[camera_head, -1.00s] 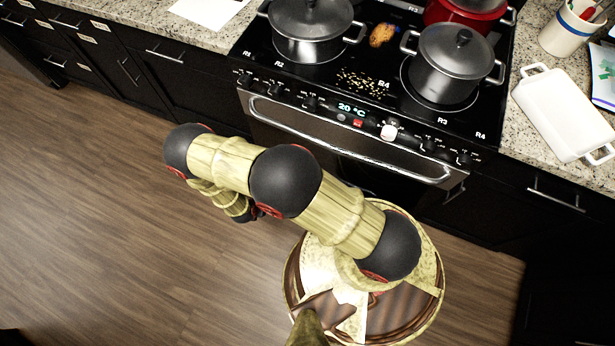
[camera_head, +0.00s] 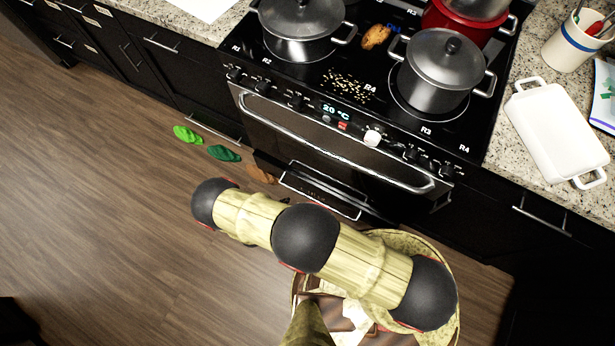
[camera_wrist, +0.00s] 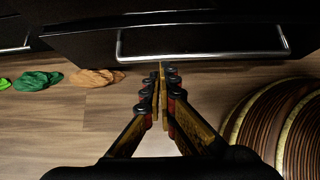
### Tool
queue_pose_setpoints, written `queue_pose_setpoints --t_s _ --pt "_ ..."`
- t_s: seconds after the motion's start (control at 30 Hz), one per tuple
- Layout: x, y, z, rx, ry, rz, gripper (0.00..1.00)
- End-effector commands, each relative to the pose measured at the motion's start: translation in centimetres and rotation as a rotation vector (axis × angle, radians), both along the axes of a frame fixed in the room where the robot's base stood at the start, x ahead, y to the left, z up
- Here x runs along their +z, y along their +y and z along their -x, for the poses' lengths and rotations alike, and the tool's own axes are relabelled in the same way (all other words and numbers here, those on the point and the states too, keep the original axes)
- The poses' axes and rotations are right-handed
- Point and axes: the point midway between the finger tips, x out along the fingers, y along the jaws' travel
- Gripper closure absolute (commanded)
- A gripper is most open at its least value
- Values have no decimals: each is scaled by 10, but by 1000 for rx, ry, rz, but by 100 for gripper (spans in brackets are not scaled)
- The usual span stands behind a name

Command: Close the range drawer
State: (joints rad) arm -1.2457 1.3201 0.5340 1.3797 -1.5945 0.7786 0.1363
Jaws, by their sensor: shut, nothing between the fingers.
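The range drawer (camera_head: 325,186) is the dark front low under the oven door, with a silver bar handle (camera_head: 318,201). In the head view it seems to stand out a little from the range; how far is hard to tell. In the wrist view the dark drawer front (camera_wrist: 200,20) and its handle (camera_wrist: 205,55) lie straight ahead. My gripper (camera_wrist: 162,68) is shut and empty, its tips close to the handle's lower edge; I cannot tell if they touch.
Light green (camera_head: 187,134), dark green (camera_head: 223,153) and tan (camera_head: 260,173) soft-looking items lie on the floor left of the drawer. The oven handle (camera_head: 335,160) juts out above. Pots (camera_head: 445,72) stand on the cooktop. The wood floor (camera_head: 100,220) at left is clear.

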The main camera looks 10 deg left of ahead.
Motion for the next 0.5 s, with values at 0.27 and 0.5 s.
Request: queue_pose_setpoints --t_s 0.27,0.5 --pt "-23 -9 -21 2 -4 7 100" --pt "-58 -22 -53 2 -4 6 100"
